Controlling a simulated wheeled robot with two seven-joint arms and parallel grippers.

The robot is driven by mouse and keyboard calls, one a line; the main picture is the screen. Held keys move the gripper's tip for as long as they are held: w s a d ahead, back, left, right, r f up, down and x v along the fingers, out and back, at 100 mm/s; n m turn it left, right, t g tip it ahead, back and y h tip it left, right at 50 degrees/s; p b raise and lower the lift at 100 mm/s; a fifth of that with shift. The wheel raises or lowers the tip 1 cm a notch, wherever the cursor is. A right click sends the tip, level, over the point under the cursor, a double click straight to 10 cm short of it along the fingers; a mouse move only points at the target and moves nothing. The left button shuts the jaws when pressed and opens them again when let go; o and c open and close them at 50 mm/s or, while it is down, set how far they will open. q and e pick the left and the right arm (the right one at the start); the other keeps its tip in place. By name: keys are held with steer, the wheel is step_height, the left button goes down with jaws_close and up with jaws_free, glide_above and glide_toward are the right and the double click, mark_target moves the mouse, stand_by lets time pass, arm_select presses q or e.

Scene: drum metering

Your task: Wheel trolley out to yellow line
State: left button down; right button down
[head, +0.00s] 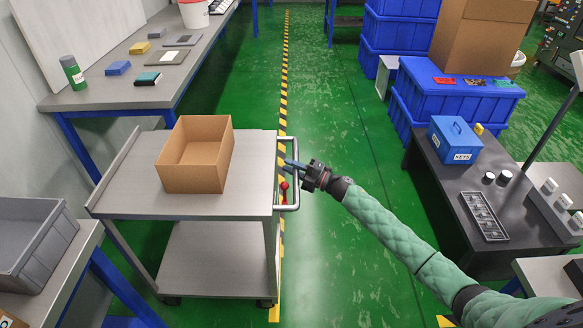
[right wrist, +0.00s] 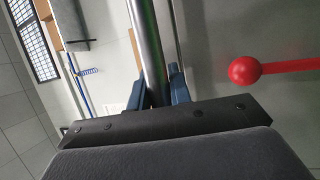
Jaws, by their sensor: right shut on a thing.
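The grey metal trolley (head: 245,205) stands left of centre in the head view, with an open cardboard box (head: 195,155) on its top shelf. Its tubular handle (head: 294,172) is on the right end and also shows in the right wrist view (right wrist: 149,50). My right gripper (head: 291,165) is shut on this handle; its blue fingers (right wrist: 157,92) sit on both sides of the bar. A red ball knob (right wrist: 244,70) on a red lever is beside the handle, apart from the fingers. The yellow line (head: 276,305) shows along the trolley's right side. My left gripper is out of view.
A black-and-yellow striped line (head: 285,60) runs back along the green floor. A workbench (head: 130,95) stands behind and left of the trolley, with a grey bin (head: 45,250) at lower left. The aisle is clear; a dark table (head: 450,195) and blue crates (head: 440,95) stand right.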

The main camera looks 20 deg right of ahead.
steer(key=shift+w+a, duration=0.15)
steer(key=shift+a, duration=0.4)
steer(key=shift+w+a, duration=0.15)
steer(key=shift+a, duration=0.4)
steer(key=shift+w+a, duration=0.1)
steer(key=shift+a, duration=0.3)
steer(key=c, duration=1.3)
jaws_free()
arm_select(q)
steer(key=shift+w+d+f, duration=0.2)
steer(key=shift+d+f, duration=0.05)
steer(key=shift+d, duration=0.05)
